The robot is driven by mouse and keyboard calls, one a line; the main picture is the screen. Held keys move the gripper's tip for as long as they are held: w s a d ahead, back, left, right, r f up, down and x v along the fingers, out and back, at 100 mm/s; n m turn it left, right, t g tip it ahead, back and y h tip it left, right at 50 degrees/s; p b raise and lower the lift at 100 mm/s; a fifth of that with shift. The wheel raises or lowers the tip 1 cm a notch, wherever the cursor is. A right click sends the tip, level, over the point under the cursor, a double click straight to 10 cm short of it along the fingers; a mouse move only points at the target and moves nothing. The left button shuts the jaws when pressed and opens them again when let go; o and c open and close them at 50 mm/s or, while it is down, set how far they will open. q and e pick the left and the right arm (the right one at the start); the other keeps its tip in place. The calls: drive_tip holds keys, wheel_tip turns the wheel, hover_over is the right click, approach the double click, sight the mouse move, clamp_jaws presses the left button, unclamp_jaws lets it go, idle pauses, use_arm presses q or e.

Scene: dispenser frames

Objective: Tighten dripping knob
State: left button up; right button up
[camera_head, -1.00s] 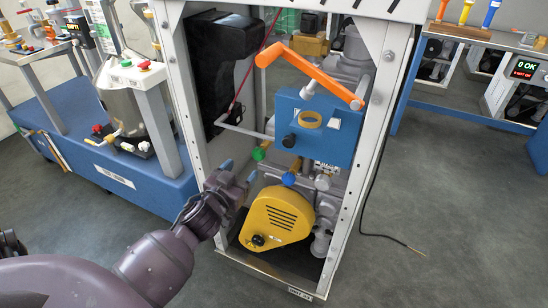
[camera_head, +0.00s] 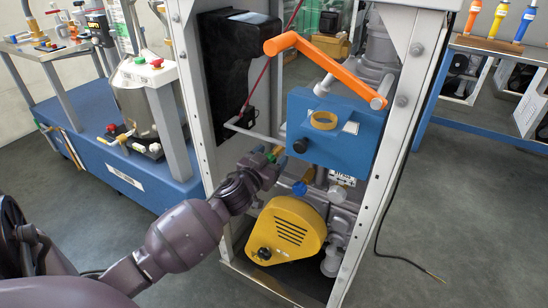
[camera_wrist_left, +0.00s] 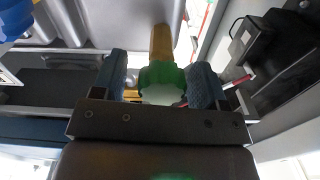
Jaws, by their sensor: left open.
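A green knob (camera_head: 274,154) is on a brass stem in the machine frame, below the blue box. A blue knob (camera_head: 299,188) sits to its right and lower. No drip can be made out on either. My left gripper (camera_head: 270,167) is at the green knob in the head view and partly covers it. In the left wrist view the green knob (camera_wrist_left: 163,79) lies between my left gripper's two blue finger pads (camera_wrist_left: 158,84), which are open. Gaps show beside the knob, and contact cannot be told. My right gripper is out of view.
The blue box (camera_head: 335,130) and an orange lever (camera_head: 318,60) are above the knobs. A yellow cover (camera_head: 288,230) is below. A black housing (camera_head: 232,70) stands left, with a thin red rod. Pale frame posts (camera_head: 395,150) bound the opening.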

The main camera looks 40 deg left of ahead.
use_arm(q)
drive_tip(key=shift+w+a, duration=0.1)
drive_tip(key=shift+w, duration=0.35)
drive_tip(key=c, duration=0.9)
drive_tip(key=shift+c, duration=0.2)
drive_tip(key=shift+r, duration=0.1)
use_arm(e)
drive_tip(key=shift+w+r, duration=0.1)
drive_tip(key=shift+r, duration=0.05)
use_arm(q)
drive_tip(key=m+p, duration=0.1)
drive_tip(key=m, duration=0.3)
drive_tip(key=m+p, duration=0.1)
drive_tip(key=m, duration=0.2)
drive_tip(key=m+p, duration=0.1)
drive_tip(key=m, duration=0.3)
drive_tip(key=shift+f+m+p, duration=0.25)
drive_tip(key=shift+m+p, duration=0.05)
drive_tip(key=shift+p, duration=0.05)
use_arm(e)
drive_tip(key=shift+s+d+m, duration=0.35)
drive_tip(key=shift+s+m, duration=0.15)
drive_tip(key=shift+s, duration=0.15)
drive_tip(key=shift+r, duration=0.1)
